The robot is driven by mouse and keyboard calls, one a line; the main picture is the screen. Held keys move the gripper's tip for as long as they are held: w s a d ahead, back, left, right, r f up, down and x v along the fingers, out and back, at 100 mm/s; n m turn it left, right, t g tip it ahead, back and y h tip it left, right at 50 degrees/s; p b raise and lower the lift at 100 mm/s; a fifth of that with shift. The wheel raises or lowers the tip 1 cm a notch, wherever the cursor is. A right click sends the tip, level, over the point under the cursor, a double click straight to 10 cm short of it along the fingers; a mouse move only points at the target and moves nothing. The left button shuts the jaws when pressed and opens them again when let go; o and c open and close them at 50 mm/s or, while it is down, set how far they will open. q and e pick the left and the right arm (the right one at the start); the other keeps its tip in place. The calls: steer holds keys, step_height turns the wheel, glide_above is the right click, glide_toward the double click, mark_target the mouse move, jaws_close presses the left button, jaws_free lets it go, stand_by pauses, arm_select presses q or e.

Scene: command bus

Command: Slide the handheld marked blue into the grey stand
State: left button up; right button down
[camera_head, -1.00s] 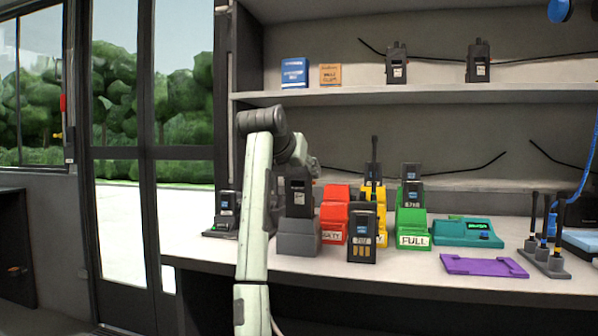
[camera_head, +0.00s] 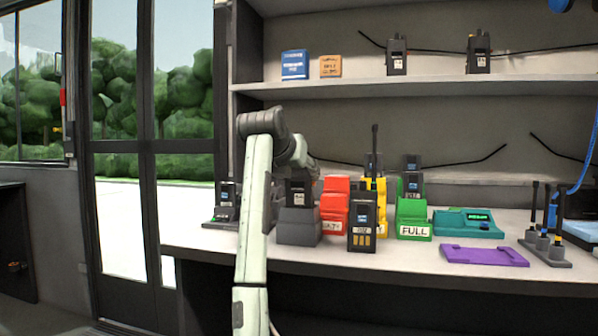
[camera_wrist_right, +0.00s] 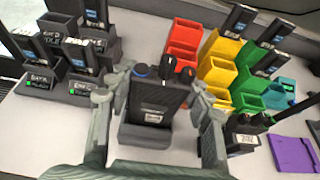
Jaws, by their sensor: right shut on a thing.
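The grey stand (camera_head: 298,229) sits on the counter, left of the red stand. A dark handheld (camera_head: 298,191) with a white label is upright at the top of the grey stand, its lower end inside or behind the stand's rim. In the right wrist view the handheld (camera_wrist_right: 158,96) shows a blue-topped knob and stands between the two fingers of my right gripper (camera_wrist_right: 160,100), which is shut on it. The grey stand (camera_wrist_right: 145,138) shows just below it there. How deep the handheld sits is hard to tell. My left gripper is not in view.
Red (camera_head: 334,208), yellow (camera_head: 381,225) and green (camera_head: 412,219) stands are to the right. A loose handheld (camera_head: 362,226) stands in front of the yellow one. A teal box (camera_head: 467,228) and purple tray (camera_head: 484,256) are further right. Another charger (camera_head: 222,215) is at left.

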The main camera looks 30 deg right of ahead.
steer(key=shift+f, duration=0.2)
stand_by(0.7)
steer(key=c, duration=0.6)
jaws_free()
steer(key=shift+f, duration=0.1)
steer(key=v, duration=1.2)
steer(key=shift+s, duration=0.1)
